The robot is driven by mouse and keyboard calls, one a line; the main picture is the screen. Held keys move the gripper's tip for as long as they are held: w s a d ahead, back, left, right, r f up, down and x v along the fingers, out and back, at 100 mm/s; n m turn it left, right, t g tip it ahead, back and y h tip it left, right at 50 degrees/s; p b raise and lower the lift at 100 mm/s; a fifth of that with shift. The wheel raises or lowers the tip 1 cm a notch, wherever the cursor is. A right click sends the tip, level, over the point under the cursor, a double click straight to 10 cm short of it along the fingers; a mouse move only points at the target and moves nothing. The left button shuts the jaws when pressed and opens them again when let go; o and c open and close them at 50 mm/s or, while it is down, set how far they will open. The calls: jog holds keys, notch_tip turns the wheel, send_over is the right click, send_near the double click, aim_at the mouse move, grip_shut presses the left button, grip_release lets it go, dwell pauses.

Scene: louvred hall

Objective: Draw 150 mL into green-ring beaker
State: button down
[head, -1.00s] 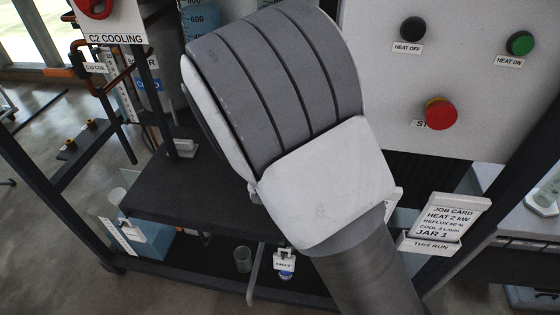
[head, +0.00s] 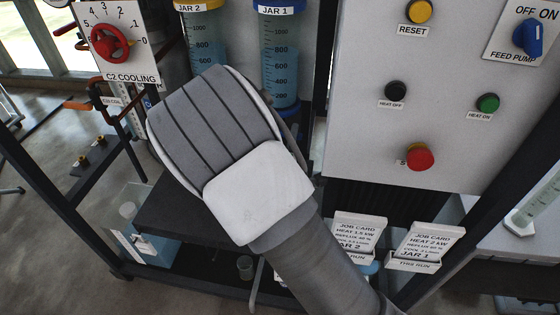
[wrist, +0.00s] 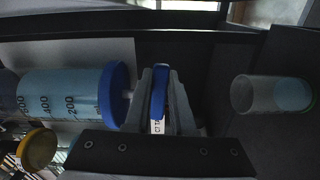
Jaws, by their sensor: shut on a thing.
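In the wrist view, seen sideways, my gripper (wrist: 160,100) is shut on a blue valve handle (wrist: 160,88) with a small white tag. Left of it is a clear graduated jar of pale blue liquid (wrist: 62,93) with a blue end cap (wrist: 114,96). Right of the handle, apart from it, is a clear beaker (wrist: 258,94) with pale blue liquid at its far end and a hint of green at the edge. Its liquid level cannot be read. In the head view JAR 1 (head: 281,65) holds blue liquid; my arm hides my gripper and the handle.
JAR 2 (head: 205,40), with yellow ends, stands left of JAR 1. A panel (head: 360,140) with buttons and a feed pump knob (head: 534,36) is at right. Job cards (head: 426,245) sit below it. A small glass vessel (head: 245,267) stands on the low shelf.

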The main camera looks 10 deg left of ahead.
jog(key=c, duration=1.2)
grip_release()
jog(key=shift+a+r+n, duration=0.1)
jog(key=shift+r+n, duration=0.3)
jog(key=shift+n, duration=0.2)
jog(key=shift+o, duration=1.1)
jog(key=shift+f, duration=0.2)
jog(key=o, duration=0.3)
jog(key=shift+s, duration=0.15)
jog(key=s, duration=0.6)
jog(key=shift+s+d+p, duration=0.3)
jog(key=shift+s, duration=0.1)
jog(key=s+d+p, duration=0.1)
jog(key=s+p, duration=0.2)
jog(key=s, duration=1.4)
jog(key=shift+s+p, duration=0.2)
jog(key=shift+p, duration=0.1)
